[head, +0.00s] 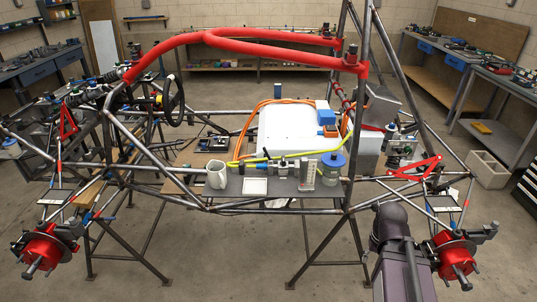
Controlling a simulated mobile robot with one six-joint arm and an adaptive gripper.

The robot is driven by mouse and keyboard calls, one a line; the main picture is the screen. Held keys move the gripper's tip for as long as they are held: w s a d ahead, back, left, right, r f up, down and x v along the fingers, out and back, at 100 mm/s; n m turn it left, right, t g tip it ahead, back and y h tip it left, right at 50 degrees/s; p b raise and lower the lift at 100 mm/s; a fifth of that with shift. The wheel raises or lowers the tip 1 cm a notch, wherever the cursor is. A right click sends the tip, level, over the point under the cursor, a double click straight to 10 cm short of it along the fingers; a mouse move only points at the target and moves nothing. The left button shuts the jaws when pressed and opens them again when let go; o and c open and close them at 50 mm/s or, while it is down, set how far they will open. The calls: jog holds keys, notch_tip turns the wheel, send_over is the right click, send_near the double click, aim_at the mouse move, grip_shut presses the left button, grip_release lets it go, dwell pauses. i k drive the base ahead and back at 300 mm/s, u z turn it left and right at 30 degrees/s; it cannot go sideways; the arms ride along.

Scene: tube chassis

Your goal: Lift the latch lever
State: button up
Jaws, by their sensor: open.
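I cannot make out a latch lever for certain at this size. A small grey metal fixture (287,166) stands on the dark shelf plate (290,187) in the middle of the tube chassis (270,209). A white mug (217,174), a white square dish (255,186), a clear upright block (306,173) and a jar with a blue lid (332,168) stand along the same plate. A dark arm link of mine rises from the bottom edge at the right, in front of the chassis. My gripper's fingers do not show.
A large white box (290,130) with orange cables sits behind the plate. A red padded tube (250,40) arches above. Red hubs (48,250) (455,255) stick out at both front corners. Workbenches (500,85) line the walls. The floor in front is mostly clear.

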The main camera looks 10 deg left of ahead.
aim_at(266, 156)
jog(key=u, duration=0.5)
jog(key=k, duration=1.35)
jog(key=u, duration=0.05)
jog(key=i, duration=0.95)
jog(key=z, duration=0.55)
jog(key=i, duration=0.9)
